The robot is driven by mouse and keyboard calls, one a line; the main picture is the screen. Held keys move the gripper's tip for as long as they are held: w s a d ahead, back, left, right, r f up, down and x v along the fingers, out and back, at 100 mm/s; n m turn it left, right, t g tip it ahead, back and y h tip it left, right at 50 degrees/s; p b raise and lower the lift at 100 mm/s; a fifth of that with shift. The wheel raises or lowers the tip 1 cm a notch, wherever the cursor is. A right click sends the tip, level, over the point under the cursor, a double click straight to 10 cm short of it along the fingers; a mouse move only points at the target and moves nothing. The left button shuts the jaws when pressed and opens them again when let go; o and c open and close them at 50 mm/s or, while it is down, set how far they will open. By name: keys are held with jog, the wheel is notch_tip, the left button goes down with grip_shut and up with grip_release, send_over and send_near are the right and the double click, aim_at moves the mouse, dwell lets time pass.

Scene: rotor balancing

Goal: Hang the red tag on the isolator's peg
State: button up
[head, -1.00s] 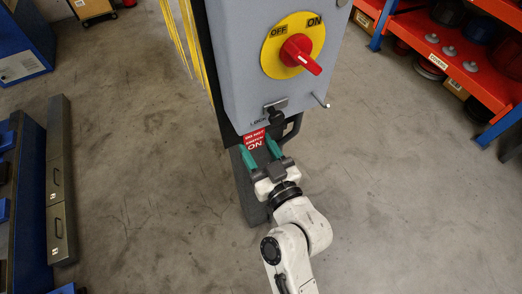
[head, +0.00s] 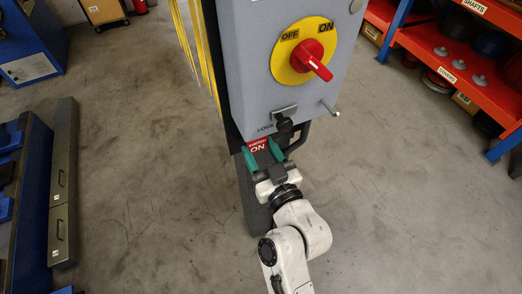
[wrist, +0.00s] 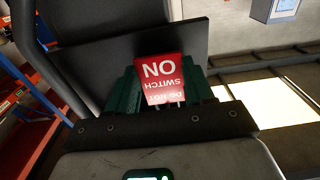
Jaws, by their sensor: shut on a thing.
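The grey isolator box (head: 240,70) stands on its post, with a red rotary handle (head: 314,62) on a yellow disc marked OFF and ON. A short metal peg (head: 329,108) sticks out low on the right of its front. My gripper (head: 264,158) has green fingers and is just below the box's lower edge. It is shut on the red tag (head: 258,146), which also shows between the fingers in the wrist view (wrist: 163,78). The tag is left of and below the peg, apart from it. Part of the tag is hidden by the gripper.
A black lock piece (head: 285,128) hangs at the LOCK label beside my gripper. A dark handle bar (head: 300,137) is at the box's lower right. Red shelving (head: 445,60) stands at the right. The floor right of the post is clear.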

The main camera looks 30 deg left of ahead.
jog(key=o, duration=1.1)
jog(key=shift+c, duration=0.2)
jog(key=shift+s+d, duration=0.1)
